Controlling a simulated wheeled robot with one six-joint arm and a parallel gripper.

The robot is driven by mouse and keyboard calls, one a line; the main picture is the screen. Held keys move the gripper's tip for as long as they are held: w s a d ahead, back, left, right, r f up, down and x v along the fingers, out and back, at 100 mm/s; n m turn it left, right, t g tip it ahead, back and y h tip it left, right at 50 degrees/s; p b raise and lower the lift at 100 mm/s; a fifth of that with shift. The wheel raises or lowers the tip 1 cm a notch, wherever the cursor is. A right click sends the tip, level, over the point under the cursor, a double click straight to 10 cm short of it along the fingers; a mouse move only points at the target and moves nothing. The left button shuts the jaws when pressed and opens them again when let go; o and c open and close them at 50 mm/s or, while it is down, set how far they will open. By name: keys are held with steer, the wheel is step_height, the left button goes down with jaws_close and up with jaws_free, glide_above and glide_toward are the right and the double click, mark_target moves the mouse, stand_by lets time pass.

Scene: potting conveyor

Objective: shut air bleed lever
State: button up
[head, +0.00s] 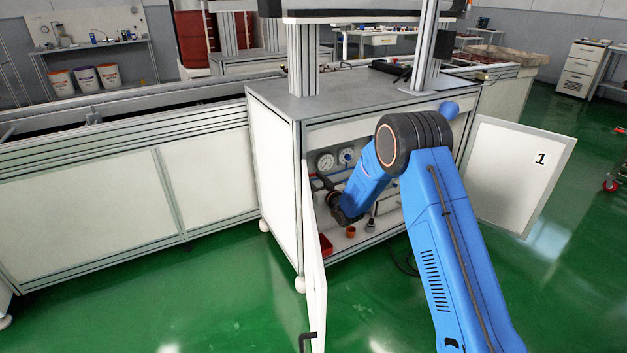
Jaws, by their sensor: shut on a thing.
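The cabinet (272,170) under the conveyor station stands open, and my arm reaches into it. My gripper (322,184) is at the left inside, below and left of two round gauges (335,160). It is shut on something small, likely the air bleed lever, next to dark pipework. The lever itself is too small and too covered by my wrist and gripper to make out, and its angle cannot be told.
The left door (314,265) stands open close beside my gripper. The right door (517,172), marked 1, is swung wide. A red bin (326,245) and small orange and grey parts (350,232) are on the cabinet floor.

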steer(key=o, duration=1.1)
steer(key=shift+f, duration=0.1)
steer(key=shift+c, duration=0.2)
steer(key=shift+s+d, duration=0.1)
steer(key=v, duration=1.7)
steer(key=shift+s+d, duration=0.1)
